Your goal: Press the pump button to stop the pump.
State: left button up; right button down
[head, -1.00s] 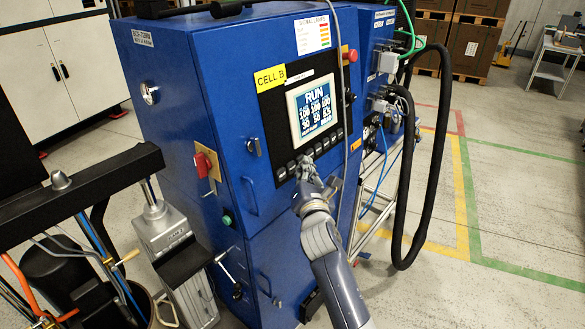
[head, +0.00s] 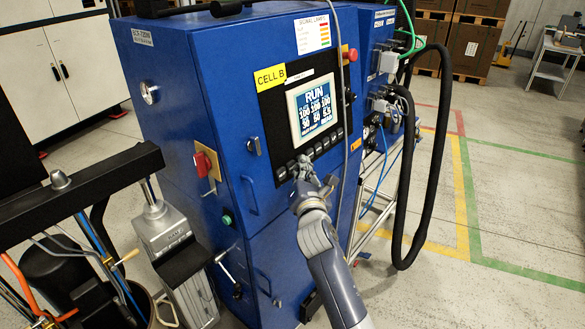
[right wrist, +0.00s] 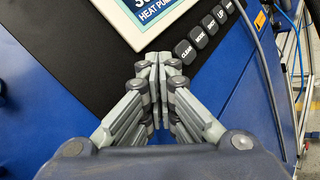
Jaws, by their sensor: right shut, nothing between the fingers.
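The blue machine cabinet labelled CELL B (head: 270,77) has a black control panel with a screen (head: 312,110). The screen reads RUN in large letters. A row of dark keys (head: 326,144) runs under the screen. My right gripper (head: 304,162) is shut and empty, with its fingertips at the lower left part of this row. My left gripper is out of view.
A red knob (head: 350,55) sits upper right of the screen, and a red and yellow switch (head: 205,165) on the cabinet's left side. A grey cable (head: 358,125) hangs just right of the panel. A black hose (head: 438,150) loops farther right, beside open floor.

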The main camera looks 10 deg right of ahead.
jog(key=shift+w+a, duration=0.3)
jog(key=shift+w, duration=0.05)
dwell(0.8)
dwell(0.4)
jog(key=shift+s+d+r+p, duration=0.1)
jog(key=shift+s+d+p, duration=0.5)
jog(key=shift+s, duration=0.1)
jog(key=s+d+p, duration=0.1)
jog(key=s+p, duration=0.1)
jog(key=s+d+r+p, duration=0.1)
jog(key=d, duration=0.1)
jog(key=shift+s+p, duration=0.4)
dwell(0.4)
